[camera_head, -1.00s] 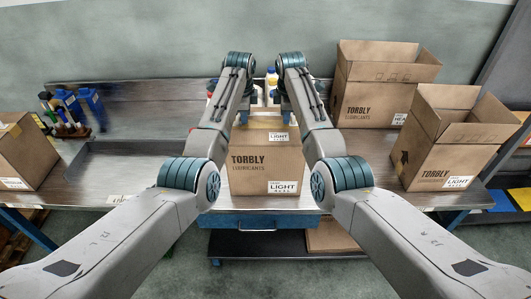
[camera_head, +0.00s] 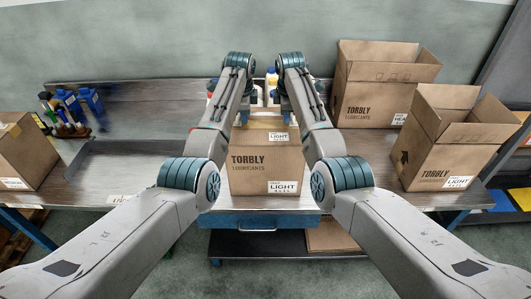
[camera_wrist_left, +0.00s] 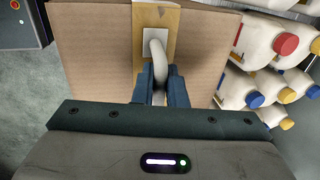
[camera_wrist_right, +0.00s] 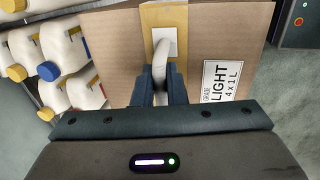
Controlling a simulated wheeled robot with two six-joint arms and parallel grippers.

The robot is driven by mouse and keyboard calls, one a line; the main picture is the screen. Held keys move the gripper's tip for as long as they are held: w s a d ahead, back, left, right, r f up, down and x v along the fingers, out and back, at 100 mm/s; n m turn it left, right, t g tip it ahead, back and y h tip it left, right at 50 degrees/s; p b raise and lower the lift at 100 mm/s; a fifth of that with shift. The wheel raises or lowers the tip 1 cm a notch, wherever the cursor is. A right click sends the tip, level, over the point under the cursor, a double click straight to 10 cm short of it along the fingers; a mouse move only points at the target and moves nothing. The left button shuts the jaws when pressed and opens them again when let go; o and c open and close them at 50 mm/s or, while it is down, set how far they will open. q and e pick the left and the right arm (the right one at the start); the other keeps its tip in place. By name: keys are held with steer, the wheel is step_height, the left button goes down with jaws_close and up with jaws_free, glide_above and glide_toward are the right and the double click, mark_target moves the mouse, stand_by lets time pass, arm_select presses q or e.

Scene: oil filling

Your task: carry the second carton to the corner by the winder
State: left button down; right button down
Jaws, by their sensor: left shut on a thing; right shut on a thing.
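A closed brown TORBLY LUBRICANTS carton (camera_head: 265,162) marked LIGHT sits between my two arms at the middle front of the bench. My left gripper (camera_head: 243,118) and right gripper (camera_head: 287,118) are at its far part, left and right. In the left wrist view the blue fingers (camera_wrist_left: 160,88) are shut around a pale curved handle (camera_wrist_left: 160,60) in front of the taped cardboard. In the right wrist view the fingers (camera_wrist_right: 163,88) are shut on a similar pale handle (camera_wrist_right: 165,58), beside a LIGHT 4x1L label. I cannot tell whether the carton is clear of the bench.
Two open TORBLY cartons stand at the right, one at the back (camera_head: 365,100) and one nearer (camera_head: 440,160). A brown carton (camera_head: 25,155) is at the left edge. An empty metal tray (camera_head: 130,170) lies left of my arms. White bottles (camera_wrist_left: 250,88) stand beyond the held carton.

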stand_by(0.3)
